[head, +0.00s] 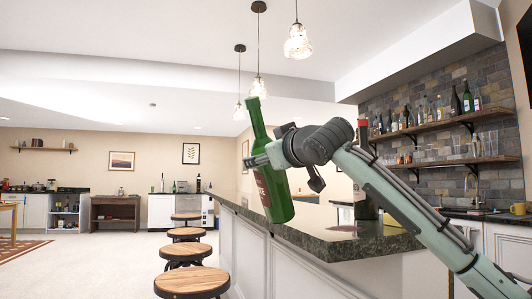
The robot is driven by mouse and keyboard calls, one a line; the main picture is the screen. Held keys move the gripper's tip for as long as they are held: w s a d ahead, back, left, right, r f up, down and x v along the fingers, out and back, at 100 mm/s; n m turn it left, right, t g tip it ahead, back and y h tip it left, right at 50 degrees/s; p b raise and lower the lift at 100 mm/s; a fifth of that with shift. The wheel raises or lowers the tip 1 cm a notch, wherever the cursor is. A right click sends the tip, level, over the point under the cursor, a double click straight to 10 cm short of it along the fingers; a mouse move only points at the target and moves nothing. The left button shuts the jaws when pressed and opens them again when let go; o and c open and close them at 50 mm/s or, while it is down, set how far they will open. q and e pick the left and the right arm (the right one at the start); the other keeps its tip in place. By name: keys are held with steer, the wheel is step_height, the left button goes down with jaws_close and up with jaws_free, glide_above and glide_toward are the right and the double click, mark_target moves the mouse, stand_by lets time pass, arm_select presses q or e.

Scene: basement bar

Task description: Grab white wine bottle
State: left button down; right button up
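A green glass bottle (278,200) with a dark red label is in the middle of the head view, tilted with its neck leaning left. My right gripper (272,160) comes in from the right and is shut on the bottle at its upper body. The bottle appears held up by the near edge of the bar counter (335,240). The gripper hides part of the bottle's shoulder. A dark bottle with a red top (363,125) stands on the counter behind my arm, mostly hidden. My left gripper is not in view.
Several round wooden stools (192,281) line the counter's left side. Shelves with bottles (430,125) hang on the stone wall at right. Pendant lamps (298,42) hang above. The floor at left (90,265) is open.

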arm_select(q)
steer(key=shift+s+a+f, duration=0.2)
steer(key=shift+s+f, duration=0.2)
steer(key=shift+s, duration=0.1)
arm_select(e)
steer(key=shift+s+a+r, duration=0.2)
steer(key=shift+s+r, duration=0.05)
steer(key=shift+s, duration=0.3)
steer(key=m+p, duration=0.1)
steer(key=p, duration=0.1)
steer(key=m+g+p, duration=0.1)
steer(key=p, duration=0.2)
steer(key=shift+r+g+p, duration=0.3)
steer(key=shift+r, duration=0.05)
steer(key=shift+g+p, duration=0.3)
steer(key=shift+p, duration=0.05)
steer(key=shift+f+m+g+h+b, duration=0.3)
steer(key=shift+m+g+b, duration=0.1)
steer(key=shift+m, duration=0.3)
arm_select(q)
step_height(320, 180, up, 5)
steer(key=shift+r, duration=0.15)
arm_select(e)
steer(key=shift+w+f+g, duration=0.1)
steer(key=shift+g, duration=0.2)
